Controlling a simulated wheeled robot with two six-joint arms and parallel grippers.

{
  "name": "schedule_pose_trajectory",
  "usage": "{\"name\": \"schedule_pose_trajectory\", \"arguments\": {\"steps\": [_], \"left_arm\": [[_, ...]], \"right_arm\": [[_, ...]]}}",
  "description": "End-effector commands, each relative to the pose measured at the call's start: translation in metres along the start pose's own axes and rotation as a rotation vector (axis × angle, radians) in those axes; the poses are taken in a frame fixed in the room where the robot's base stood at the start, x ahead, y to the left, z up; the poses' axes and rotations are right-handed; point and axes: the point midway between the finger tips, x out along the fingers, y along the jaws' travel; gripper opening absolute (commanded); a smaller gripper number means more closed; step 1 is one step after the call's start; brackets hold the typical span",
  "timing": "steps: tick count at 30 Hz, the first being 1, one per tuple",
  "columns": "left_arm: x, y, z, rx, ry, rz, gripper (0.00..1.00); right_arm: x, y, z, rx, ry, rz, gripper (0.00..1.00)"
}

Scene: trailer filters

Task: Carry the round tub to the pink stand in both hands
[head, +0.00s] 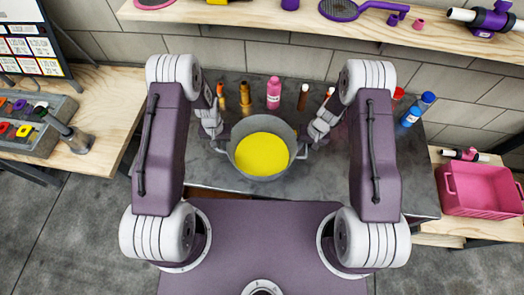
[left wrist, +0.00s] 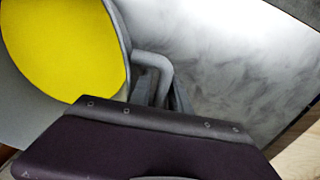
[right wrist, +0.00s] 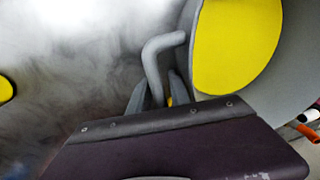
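The round tub (head: 282,170) is a grey pot with a yellow inside and a bent grey handle on each side. It appears upright at the front of the dark grey bench top. My left gripper (head: 219,138) is at its left handle, with the fingers apart on either side of the bar in the left wrist view (left wrist: 163,95). My right gripper (head: 309,142) is likewise at the right handle, with a gap beside the bar in the right wrist view (right wrist: 157,92). No pink stand can be made out for certain; a pink disc (head: 155,3) is cut off on the shelf.
Behind the tub stand a pink bottle (head: 273,93) and several small bottles. A blue bottle (head: 417,109) stands at the right of the bench (head: 205,168). A pink crate (head: 482,190) is further right. A wooden shelf (head: 300,22) runs along the wall above.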

Motion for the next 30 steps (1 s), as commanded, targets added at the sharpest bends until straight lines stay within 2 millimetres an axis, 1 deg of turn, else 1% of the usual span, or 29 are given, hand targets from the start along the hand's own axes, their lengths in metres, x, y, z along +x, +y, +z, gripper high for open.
{"name": "schedule_pose_trajectory", "arguments": {"steps": [5,6,8,9,30], "left_arm": [[-0.0001,0.0000,-0.0001,0.000,0.000,0.000,0.23],[-0.0001,0.0000,-0.0001,0.000,0.000,0.000,0.20],[-0.0002,0.0000,-0.0001,0.000,0.000,0.000,0.04],[-0.0002,0.0000,-0.0001,0.000,0.000,0.000,0.00],[-0.0006,-0.0001,-0.0001,0.000,0.000,0.000,0.00]], "right_arm": [[0.0000,-0.0001,0.0000,0.000,0.000,0.000,0.23],[0.0000,-0.0001,0.0001,0.000,0.000,0.000,0.21],[0.0000,-0.0001,0.0001,0.000,0.000,0.000,0.04],[-0.0001,-0.0001,0.0002,0.000,-0.001,0.000,0.00],[-0.0003,0.0000,0.0003,0.000,-0.001,0.000,0.00]]}}
